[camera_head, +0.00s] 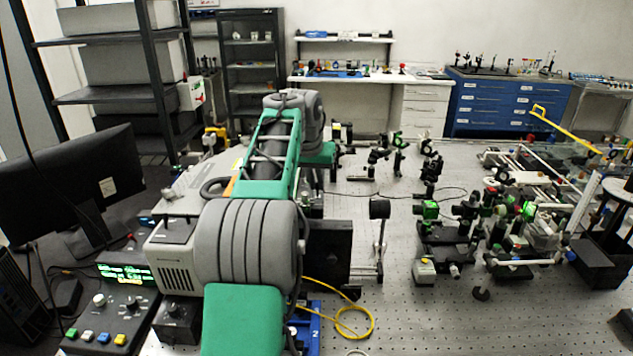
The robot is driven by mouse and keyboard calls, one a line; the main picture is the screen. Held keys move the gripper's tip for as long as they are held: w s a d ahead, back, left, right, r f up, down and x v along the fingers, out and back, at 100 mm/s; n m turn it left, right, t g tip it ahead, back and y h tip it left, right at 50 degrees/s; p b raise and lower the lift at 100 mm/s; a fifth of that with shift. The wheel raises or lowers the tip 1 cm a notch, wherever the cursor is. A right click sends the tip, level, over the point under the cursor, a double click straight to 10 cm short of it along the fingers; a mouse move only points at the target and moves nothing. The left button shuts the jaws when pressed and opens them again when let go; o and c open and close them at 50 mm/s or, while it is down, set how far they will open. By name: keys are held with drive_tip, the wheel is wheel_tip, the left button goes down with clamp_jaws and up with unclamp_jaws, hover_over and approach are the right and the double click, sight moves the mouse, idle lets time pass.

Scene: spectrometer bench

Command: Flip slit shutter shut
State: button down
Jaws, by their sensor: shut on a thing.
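The slit shutter cannot be made out; my arm covers the area around the right side of a grey instrument box (175,258). I cannot tell whether that box carries the shutter. My green and grey arm rises from the bottom centre, reaches away over the bench and bends down at its far end. The gripper's fingers are hidden behind the arm, so what they touch does not show. A black upright panel or box (330,252) stands just right of the arm.
A yellow cable (352,322) loops on the perforated bench (420,325). Optics mounts (450,240) crowd the right. A control box (110,300) and monitor (75,185) stand left. The front centre-right bench is mostly clear.

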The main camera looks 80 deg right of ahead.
drive_tip(key=r+p, duration=0.1)
drive_tip(key=p, duration=0.3)
drive_tip(key=shift+d+r+y, duration=0.1)
drive_tip(key=shift+d+y, duration=0.05)
drive_tip(key=shift+y, duration=0.15)
drive_tip(key=p, duration=0.3)
drive_tip(key=y+p, duration=0.1)
drive_tip(key=p, duration=0.2)
drive_tip(key=shift+w+d, duration=0.1)
drive_tip(key=shift+d, duration=0.15)
drive_tip(key=shift+d+f+y+p, duration=0.1)
drive_tip(key=shift+f+y+p, duration=0.25)
drive_tip(key=shift+p, duration=0.75)
drive_tip(key=shift+f, duration=0.25)
drive_tip(key=c, duration=1.5)
unclamp_jaws()
drive_tip(key=p+v, duration=0.1)
drive_tip(key=v, duration=0.6)
drive_tip(key=shift+w+r, duration=0.2)
drive_tip(key=shift+r, duration=0.15)
